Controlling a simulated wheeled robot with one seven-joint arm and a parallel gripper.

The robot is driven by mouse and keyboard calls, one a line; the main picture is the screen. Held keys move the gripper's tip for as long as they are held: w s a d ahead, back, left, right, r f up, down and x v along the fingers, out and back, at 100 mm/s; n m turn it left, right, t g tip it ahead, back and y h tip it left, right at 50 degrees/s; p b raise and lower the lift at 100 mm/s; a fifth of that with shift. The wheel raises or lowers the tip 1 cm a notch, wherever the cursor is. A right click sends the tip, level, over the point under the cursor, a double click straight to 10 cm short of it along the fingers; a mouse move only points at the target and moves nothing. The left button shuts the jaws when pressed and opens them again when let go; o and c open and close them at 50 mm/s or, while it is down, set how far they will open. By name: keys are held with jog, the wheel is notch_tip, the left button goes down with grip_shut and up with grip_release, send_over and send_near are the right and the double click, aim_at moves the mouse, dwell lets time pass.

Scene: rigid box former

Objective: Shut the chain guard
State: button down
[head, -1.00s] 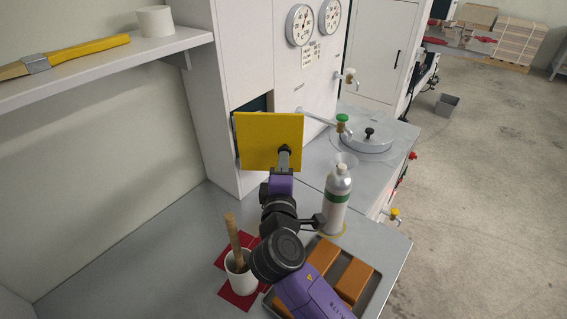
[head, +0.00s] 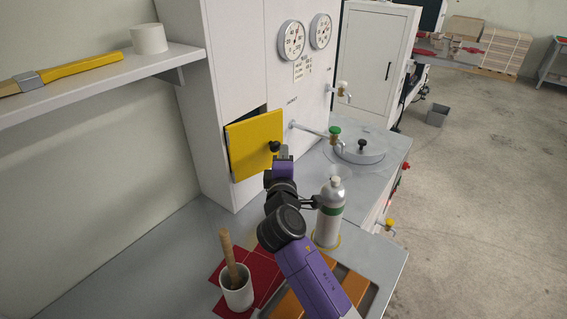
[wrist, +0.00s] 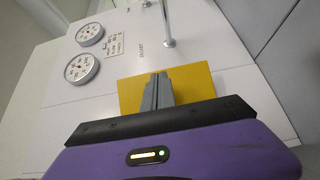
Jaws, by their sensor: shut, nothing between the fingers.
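In the wrist view the closed grey fingers (wrist: 157,91) lie in front of the yellow panel (wrist: 197,84). I cannot tell whether the fingertips touch it.
A white bottle with a green band (head: 329,212) stands close right of my arm. A white cup with a wooden pestle (head: 237,290) and a tray of orange bars (head: 355,287) are in front. A pipe with a green valve (head: 334,132) juts out right of the guard.

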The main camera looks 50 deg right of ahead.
aim_at(278, 148)
jog(key=shift+w+d+b, duration=0.25)
jog(key=shift+w+d, duration=0.35)
jog(key=shift+w, duration=0.35)
jog(key=shift+w+d+b, duration=0.2)
jog(key=shift+w+d, duration=0.4)
jog(key=shift+w, duration=0.3)
jog(key=b+v, duration=0.1)
jog(key=v, duration=0.6)
jog(key=shift+s+a+b, duration=0.25)
jog(key=shift+a+b, duration=0.05)
